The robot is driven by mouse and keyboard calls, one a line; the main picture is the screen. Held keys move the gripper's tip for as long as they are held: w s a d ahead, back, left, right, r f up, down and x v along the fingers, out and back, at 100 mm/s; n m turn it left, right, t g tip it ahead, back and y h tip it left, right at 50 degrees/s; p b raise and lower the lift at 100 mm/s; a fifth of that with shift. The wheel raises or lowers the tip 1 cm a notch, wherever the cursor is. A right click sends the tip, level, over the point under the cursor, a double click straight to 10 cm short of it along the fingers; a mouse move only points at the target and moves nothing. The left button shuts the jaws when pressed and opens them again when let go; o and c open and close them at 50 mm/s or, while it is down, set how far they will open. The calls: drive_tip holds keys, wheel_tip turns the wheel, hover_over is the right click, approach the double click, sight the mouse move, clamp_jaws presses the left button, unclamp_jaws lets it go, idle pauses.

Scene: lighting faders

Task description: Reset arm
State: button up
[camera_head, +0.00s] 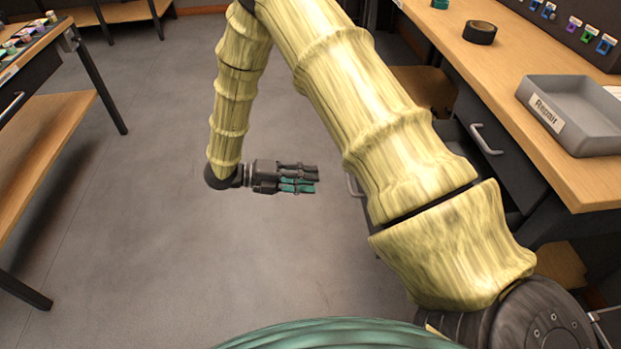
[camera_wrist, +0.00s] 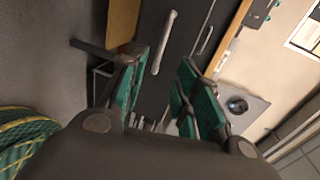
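My arm, in yellow bamboo-like covers, reaches across the head view and bends down. My gripper (camera_head: 308,178) hangs over bare grey floor in the middle of the head view, its dark and teal fingers pointing right. In the wrist view my gripper (camera_wrist: 162,78) shows two green-padded fingers standing apart, with nothing held between them. A dark drawer front with a pale handle (camera_wrist: 163,42) lies beyond the fingers. The fingers appear clear of it.
A drawer handle (camera_head: 486,139) sticks out below. Another table (camera_head: 42,42) stands left. Floor (camera_head: 130,220) between is clear.

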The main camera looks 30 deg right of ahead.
idle(0.4)
wheel_tip(320, 180, down, 15)
drive_tip(key=d+n+t+y, duration=0.25)
drive_tip(key=n+t, duration=0.95)
drive_tip(key=n, duration=0.8)
drive_tip(key=s+a+f+n+g+y, duration=0.1)
drive_tip(key=s+a+f+n+y, duration=0.35)
drive_tip(key=s+n, duration=0.25)
drive_tip(key=s+a+f+n+y, duration=0.4)
drive_tip(key=s+f+n, duration=0.1)
drive_tip(key=s+n, duration=0.15)
drive_tip(key=s+a+n+g+y, duration=0.4)
drive_tip(key=s+n, duration=0.4)
drive_tip(key=s, duration=0.6)
wheel_tip(320, 180, up, 21)
drive_tip(key=h+p, duration=0.1)
drive_tip(key=p, duration=2)
drive_tip(key=shift+w+a+p, duration=0.25)
drive_tip(key=shift+a+p, duration=0.05)
drive_tip(key=shift+p, duration=0.05)
